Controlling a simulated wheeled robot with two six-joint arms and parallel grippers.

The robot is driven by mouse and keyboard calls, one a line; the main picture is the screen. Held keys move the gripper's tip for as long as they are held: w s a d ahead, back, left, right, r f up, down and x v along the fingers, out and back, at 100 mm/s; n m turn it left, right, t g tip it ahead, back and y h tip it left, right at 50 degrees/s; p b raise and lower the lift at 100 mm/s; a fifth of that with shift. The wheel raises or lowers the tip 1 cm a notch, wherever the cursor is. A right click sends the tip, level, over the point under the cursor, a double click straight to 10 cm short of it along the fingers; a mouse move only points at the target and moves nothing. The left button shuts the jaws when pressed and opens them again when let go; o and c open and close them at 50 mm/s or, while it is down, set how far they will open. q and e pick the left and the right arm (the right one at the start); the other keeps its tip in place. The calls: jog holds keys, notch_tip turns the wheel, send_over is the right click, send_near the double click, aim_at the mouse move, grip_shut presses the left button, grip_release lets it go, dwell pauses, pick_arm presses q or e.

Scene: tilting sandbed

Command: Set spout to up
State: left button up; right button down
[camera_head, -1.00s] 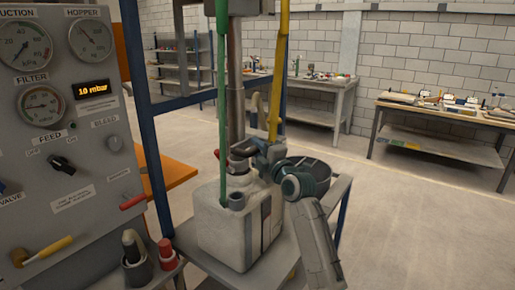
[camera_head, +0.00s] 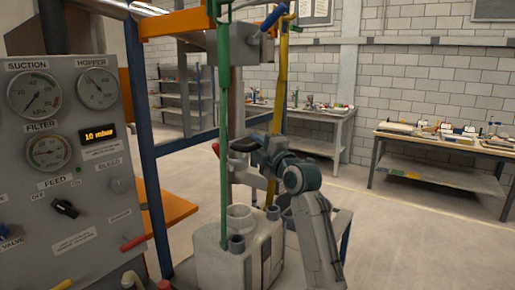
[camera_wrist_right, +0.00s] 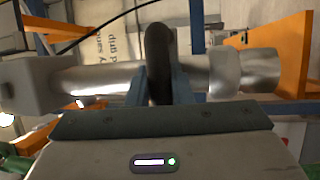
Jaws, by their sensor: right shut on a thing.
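The spout (camera_head: 235,100) is an upright metal pipe that comes down above the white container (camera_head: 218,262). A dark handle (camera_head: 242,145) sits around its lower part, with a red lever beside it. The handle is now well above the container's open round mouth (camera_head: 239,214). My right gripper (camera_head: 264,150) is shut on the dark handle. In the right wrist view the dark bar of the handle (camera_wrist_right: 158,50) stands between the two fingers, in front of the shiny pipe (camera_wrist_right: 105,80). The spout's lower end is hard to make out. My left gripper is not in view.
A grey control panel (camera_head: 75,160) with gauges fills the left. A green hose (camera_head: 223,130) and a yellow tube (camera_head: 280,100) run down close to my right gripper. Blue posts (camera_head: 141,140) stand to the left.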

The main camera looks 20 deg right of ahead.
jog(key=c, duration=1.3)
grip_release()
jog(key=shift+s+d+r, duration=0.1)
jog(key=shift+r, duration=0.35)
jog(key=shift+f, duration=0.1)
jog(key=shift+s+d+f+b, duration=0.1)
jog(key=shift+s+f+b, duration=0.25)
jog(key=shift+s+b, duration=0.05)
jog(key=b+v, duration=0.3)
jog(key=v, duration=0.7)
jog(key=shift+r+b, duration=0.2)
jog(key=shift+b, duration=0.1)
